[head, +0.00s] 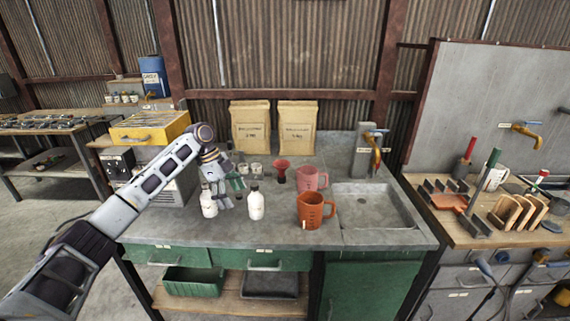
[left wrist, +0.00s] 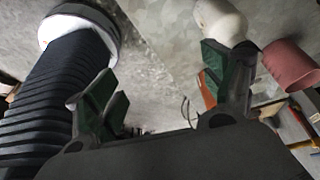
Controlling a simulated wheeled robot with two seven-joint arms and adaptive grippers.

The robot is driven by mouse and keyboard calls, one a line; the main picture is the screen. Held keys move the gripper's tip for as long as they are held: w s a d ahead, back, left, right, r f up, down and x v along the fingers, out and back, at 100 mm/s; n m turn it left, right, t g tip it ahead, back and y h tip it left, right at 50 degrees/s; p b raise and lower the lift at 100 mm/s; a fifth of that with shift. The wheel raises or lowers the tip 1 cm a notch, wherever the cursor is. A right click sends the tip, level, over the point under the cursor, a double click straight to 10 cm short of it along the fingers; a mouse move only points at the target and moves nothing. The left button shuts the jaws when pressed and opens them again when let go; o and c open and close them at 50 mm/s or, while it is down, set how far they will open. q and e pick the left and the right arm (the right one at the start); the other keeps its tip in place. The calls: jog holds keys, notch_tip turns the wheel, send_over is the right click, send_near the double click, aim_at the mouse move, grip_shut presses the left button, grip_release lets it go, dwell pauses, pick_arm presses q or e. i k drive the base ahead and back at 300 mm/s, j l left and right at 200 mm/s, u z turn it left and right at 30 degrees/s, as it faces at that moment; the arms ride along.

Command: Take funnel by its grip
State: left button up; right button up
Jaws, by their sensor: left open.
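The red funnel (head: 281,164) stands towards the back of the grey worktop, just left of the pink jug (head: 312,178). A dark part shows under its cone; I cannot make out its grip clearly. My left gripper (head: 234,190) is to the left of the funnel, over the worktop among the bottles, apart from the funnel. It is open, and its green-padded fingers stand apart with nothing between them in the left wrist view (left wrist: 160,95). A reddish-pink object (left wrist: 291,65) shows at the right there; I cannot tell whether it is the funnel. My right gripper is not in view.
White bottles (head: 256,204) (head: 208,202) stand close to my left gripper. An orange jug (head: 315,210) stands at front right, beside the sink (head: 375,207). Small pots (head: 257,169) and paper sacks (head: 250,127) are behind. The worktop's front left is clear.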

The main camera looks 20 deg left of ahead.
aim_at(280, 165)
jog(key=i, duration=1.3)
